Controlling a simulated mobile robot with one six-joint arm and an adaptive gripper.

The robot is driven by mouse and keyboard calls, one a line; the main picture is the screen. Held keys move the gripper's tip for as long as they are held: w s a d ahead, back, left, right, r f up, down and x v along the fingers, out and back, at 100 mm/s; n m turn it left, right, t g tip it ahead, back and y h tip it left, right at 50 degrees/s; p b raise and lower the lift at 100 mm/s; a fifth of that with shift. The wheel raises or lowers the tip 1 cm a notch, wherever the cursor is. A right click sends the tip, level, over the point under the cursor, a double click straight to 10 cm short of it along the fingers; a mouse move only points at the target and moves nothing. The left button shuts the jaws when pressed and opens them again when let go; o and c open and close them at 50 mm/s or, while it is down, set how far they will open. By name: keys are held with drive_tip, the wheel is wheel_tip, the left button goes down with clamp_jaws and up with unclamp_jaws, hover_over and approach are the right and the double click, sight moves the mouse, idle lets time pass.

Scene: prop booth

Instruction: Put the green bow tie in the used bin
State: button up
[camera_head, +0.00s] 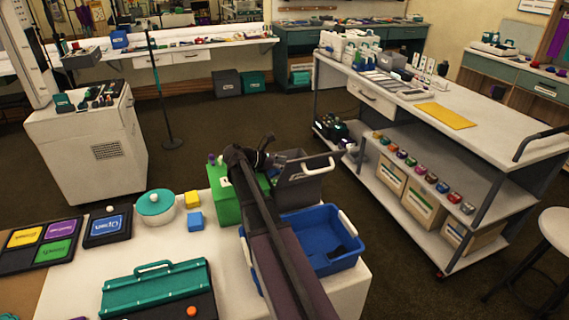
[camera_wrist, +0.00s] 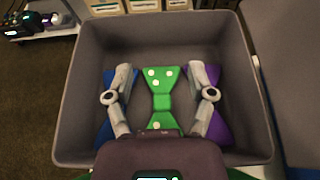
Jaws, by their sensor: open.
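The green bow tie (camera_wrist: 163,93), with white dots, lies on the floor of a grey bin (camera_wrist: 72,118) in the wrist view. A blue bow tie (camera_wrist: 106,127) lies to its left and a purple one (camera_wrist: 216,128) to its right, both partly hidden by my fingers. My gripper (camera_wrist: 164,72) is open, its fingers on either side of the green bow tie; contact cannot be told. In the head view my gripper (camera_head: 275,158) is over the grey bin (camera_head: 303,190). No label reading "used" is legible on any bin.
A blue bin (camera_head: 318,236) with white handles and a dark item inside stands beside the grey bin. A green box (camera_head: 226,203) stands on the left, near a teal round tin (camera_head: 155,207) and a blue block (camera_head: 195,221). A shelved cart (camera_head: 470,140) stands at the right.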

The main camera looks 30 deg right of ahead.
drive_tip(key=shift+s+a+r+p, duration=0.1)
drive_tip(key=shift+s+r+p, duration=0.05)
drive_tip(key=shift+p, duration=0.3)
drive_tip(key=p+v, duration=0.1)
drive_tip(key=v, duration=0.2)
drive_tip(key=p+v, duration=0.1)
drive_tip(key=v, duration=0.3)
drive_tip(key=p+v, duration=0.2)
drive_tip(key=v, duration=0.1)
drive_tip(key=shift+w+r, duration=0.3)
drive_tip(key=shift+w, duration=0.05)
drive_tip(key=shift+p+v, duration=0.35)
drive_tip(key=shift+v, duration=0.55)
